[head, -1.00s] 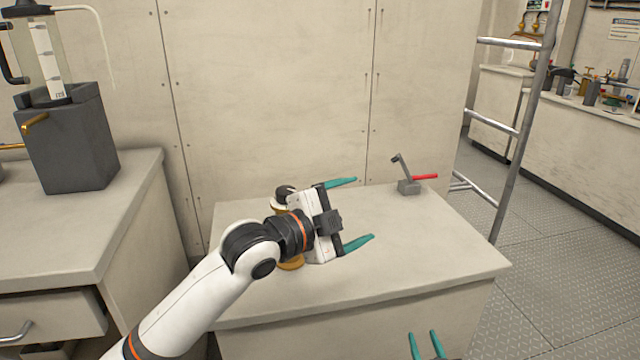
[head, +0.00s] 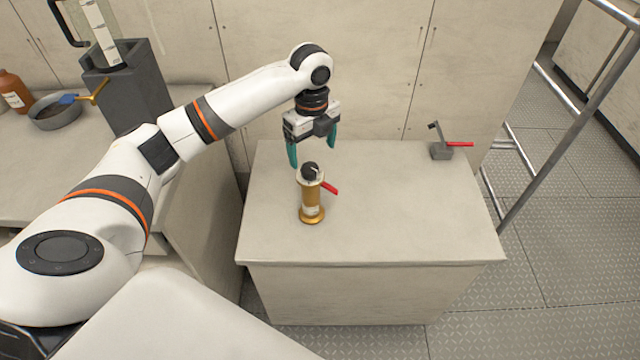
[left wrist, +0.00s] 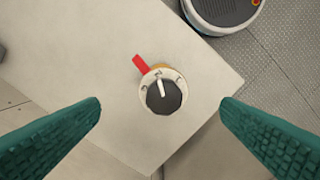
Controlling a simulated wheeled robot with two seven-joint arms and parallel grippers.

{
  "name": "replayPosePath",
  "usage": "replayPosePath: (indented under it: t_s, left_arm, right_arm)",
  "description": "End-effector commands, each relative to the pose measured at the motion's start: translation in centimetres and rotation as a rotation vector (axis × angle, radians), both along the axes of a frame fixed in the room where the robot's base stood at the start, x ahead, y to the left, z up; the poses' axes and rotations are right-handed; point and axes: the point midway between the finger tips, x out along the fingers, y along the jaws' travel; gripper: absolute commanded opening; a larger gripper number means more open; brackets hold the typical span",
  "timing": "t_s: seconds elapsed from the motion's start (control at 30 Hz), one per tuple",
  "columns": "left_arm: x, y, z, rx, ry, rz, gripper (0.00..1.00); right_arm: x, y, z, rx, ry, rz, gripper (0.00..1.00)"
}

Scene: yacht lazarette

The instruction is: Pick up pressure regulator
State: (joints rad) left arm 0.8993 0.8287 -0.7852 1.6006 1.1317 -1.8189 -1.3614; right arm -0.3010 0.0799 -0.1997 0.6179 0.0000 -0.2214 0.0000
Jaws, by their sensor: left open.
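The pressure regulator (head: 312,200) stands upright on the counter (head: 400,215). It has a brass body and base, a pale collar, a black knob on top and a red lever pointing right. My left gripper (head: 312,153) points down with its teal fingers apart, above and slightly behind the regulator, holding nothing. In the left wrist view, the regulator's black knob and red lever (left wrist: 163,92) show from above, between the two open fingers (left wrist: 160,115) and beyond their tips. My right gripper is not in view.
A grey block with a red handle (head: 441,149) stands at the counter's back right. The wall rises close behind. A metal ladder (head: 565,130) is to the right. A grey pan (head: 57,112) and brown bottle (head: 14,92) are on the left bench. The counter's right half is mostly clear.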

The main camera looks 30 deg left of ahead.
Motion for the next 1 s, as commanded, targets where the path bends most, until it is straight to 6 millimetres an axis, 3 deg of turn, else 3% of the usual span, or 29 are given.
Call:
replayPosePath:
  t_s: [0.1,0.3,0.47,0.8,1.0]
  left_arm:
    - [-0.1,0.0,-2.4,-0.001,0.004,0.001,0.86]
    - [0.0,0.0,-5.3,-0.001,0.0,0.001,0.86]
    - [-0.1,0.1,-6.3,0.0,-0.001,0.001,0.86]
    - [-0.2,0.6,-10.8,-0.001,-0.002,0.002,0.86]
    - [-0.2,0.7,-11.2,0.0,-0.003,0.001,0.86]
  right_arm:
    - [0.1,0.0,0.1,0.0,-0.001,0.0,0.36]
    - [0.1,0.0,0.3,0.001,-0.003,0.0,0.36]
    - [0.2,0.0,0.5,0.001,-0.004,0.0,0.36]
    - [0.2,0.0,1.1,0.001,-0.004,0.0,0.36]
    - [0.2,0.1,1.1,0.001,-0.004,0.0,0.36]
